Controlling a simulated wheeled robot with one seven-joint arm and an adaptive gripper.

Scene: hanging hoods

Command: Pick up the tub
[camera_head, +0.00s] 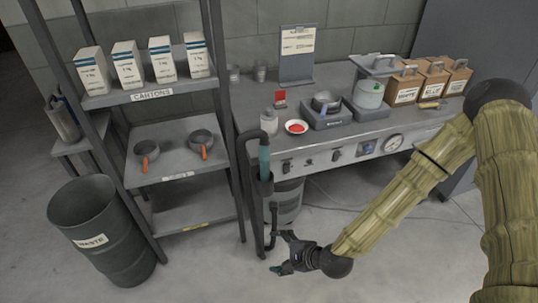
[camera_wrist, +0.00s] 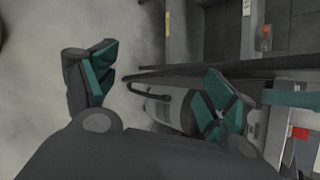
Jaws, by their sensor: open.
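A grey, banded round container (camera_head: 287,203), which may be the tub, stands on the floor under the bench, partly hidden by a dark upright post. In the wrist view a pale rounded container (camera_wrist: 162,112) shows beyond my fingers, partly covered by the right finger; it looks like the same one. My gripper (camera_head: 282,252) is low, in front of the bench, with its fingers spread and nothing between them. It also shows open in the wrist view (camera_wrist: 157,82).
A dark post with a hooked handle (camera_head: 265,165) stands just beside my gripper. A shelf rack (camera_head: 170,150) with cartons and pans is at left, a waste bin (camera_head: 100,235) before it. The bench (camera_head: 340,135) has knobs and a gauge. Open floor lies in front.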

